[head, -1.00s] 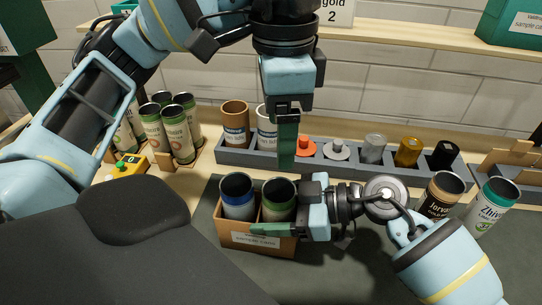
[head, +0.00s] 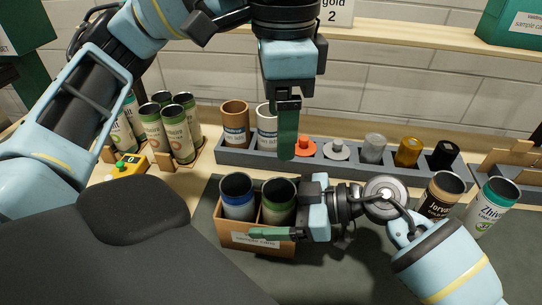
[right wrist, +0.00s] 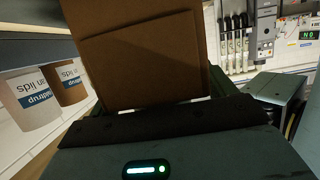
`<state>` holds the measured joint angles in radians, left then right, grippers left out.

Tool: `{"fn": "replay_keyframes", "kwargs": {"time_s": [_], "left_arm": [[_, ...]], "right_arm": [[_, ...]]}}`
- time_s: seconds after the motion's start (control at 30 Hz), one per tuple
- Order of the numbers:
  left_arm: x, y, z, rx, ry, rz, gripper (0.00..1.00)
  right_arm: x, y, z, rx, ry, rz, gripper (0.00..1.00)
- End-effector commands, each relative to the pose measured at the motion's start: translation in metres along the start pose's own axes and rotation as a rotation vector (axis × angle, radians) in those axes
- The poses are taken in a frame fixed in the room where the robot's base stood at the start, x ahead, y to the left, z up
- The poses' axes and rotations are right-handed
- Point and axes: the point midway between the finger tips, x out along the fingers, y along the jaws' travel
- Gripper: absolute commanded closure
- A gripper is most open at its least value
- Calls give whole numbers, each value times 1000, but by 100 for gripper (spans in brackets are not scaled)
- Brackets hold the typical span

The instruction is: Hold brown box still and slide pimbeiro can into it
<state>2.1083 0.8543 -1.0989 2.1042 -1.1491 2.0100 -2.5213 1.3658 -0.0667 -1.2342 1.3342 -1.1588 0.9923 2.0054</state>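The brown box (head: 228,231) stands on the dark mat with a "sample cans" label on its front. Two open cans stand upright in it: a blue-banded can (head: 238,198) at left and a green-banded can (head: 279,199) at right. I cannot read their names, so I cannot tell which is pimbeiro. My right gripper (head: 284,208) reaches from the right and is shut on the box's right end, one green finger across its front. The box wall (right wrist: 140,60) fills the middle of the right wrist view. My left gripper (head: 288,135) points down above and behind the box, with nothing visible at its tip.
A grey rack (head: 235,158) behind the box holds cups and coloured pieces. Several green-labelled cans (head: 180,135) stand in a wooden holder at left. The front mat is clear.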

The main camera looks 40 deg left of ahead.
Motion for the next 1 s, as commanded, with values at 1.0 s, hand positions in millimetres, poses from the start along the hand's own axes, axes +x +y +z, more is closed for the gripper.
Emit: {"fn": "replay_keyframes", "kwargs": {"time_s": [1.0], "left_arm": [[0, 0, 0, 0, 0, 0, 24]], "right_arm": [[-102, 0, 0, 0, 0, 2, 6]]}}
